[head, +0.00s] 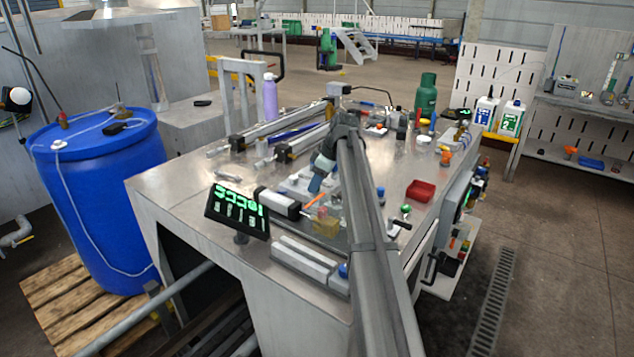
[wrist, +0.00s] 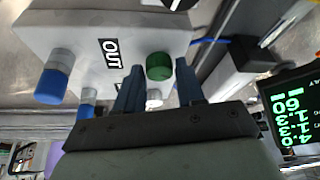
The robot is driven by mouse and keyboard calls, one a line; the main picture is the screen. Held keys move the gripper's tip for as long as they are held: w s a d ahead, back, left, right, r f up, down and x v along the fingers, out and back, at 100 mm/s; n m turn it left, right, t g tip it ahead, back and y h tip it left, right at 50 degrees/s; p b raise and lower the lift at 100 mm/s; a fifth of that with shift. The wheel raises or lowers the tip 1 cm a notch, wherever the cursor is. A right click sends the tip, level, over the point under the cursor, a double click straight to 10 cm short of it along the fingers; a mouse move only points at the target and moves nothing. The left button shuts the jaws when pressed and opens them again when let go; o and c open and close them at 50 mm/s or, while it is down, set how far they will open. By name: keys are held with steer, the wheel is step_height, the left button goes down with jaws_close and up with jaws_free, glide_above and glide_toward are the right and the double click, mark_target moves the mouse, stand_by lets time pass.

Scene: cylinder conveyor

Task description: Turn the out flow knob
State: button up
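A green round knob (wrist: 159,66) sits on a pale grey box (wrist: 75,30), to the right of a black label reading OUT (wrist: 110,53) in the wrist view. My gripper (wrist: 160,70) has its two blue fingers apart, one on each side of the green knob. I cannot tell whether the fingertips touch the knob. In the head view my gripper (head: 315,184) points down over the metal table (head: 190,200), and the knob is too small or hidden to make out.
Blue-capped fittings (wrist: 53,80) stick out of the box at left. A display with green digits (head: 238,210) stands at the table's front; it also shows in the wrist view (wrist: 292,112). A red tray (head: 421,190) lies to the right. A blue barrel (head: 97,200) stands left of the table.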

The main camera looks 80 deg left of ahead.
steer(key=o, duration=0.3)
steer(key=v, duration=1.4)
steer(key=shift+w+d+f, duration=0.1)
steer(key=shift+f, duration=0.05)
